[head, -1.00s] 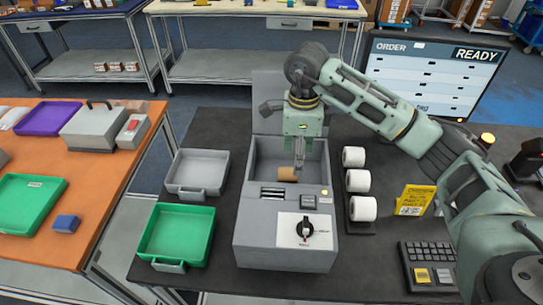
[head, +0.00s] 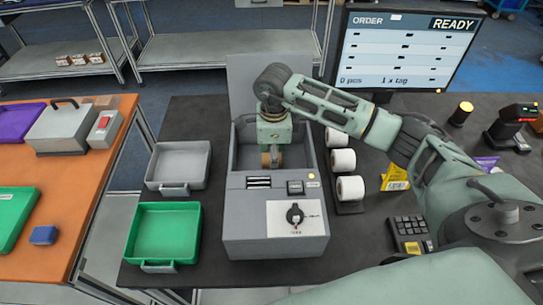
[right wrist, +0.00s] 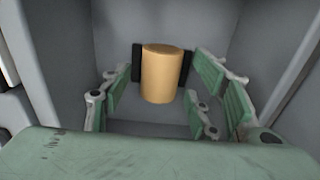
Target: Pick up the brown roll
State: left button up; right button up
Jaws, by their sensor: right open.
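The brown roll (right wrist: 161,75) stands upright in the grey bin of the device, against a dark holder on the bin's back wall, in the right wrist view. In the head view only a bit of the brown roll (head: 266,159) shows below my right gripper (head: 272,160). My right gripper (right wrist: 165,108) is open, with its green finger pads on either side of the roll and visible gaps between pads and roll. The device (head: 247,215) has a dark knob on its front panel. My left gripper is not in view.
A yellow card (head: 396,178), keypad (head: 408,232) and scanner (head: 513,125) are on the right. The bin's walls closely surround the gripper.

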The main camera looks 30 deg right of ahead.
jog(key=shift+c, duration=0.2)
jog(key=c, duration=1)
jog(key=shift+r, duration=0.25)
jog(key=r, duration=0.1)
jog(key=r+b, duration=0.2)
jog(key=shift+s+d+r, duration=0.25)
jog(key=shift+r, duration=0.05)
jog(key=shift+s+d+r+b, duration=0.65)
jog(key=shift+s+d+r, duration=0.4)
jog(key=shift+s, duration=0.5)
jog(key=shift+s+d+r+b, duration=0.6)
jog(key=shift+s+d+r, duration=0.45)
jog(key=shift+s, duration=0.55)
jog(key=shift+s+d+r+b, duration=0.65)
jog(key=shift+s+d+r, duration=0.15)
jog(key=shift+s+r, duration=0.65)
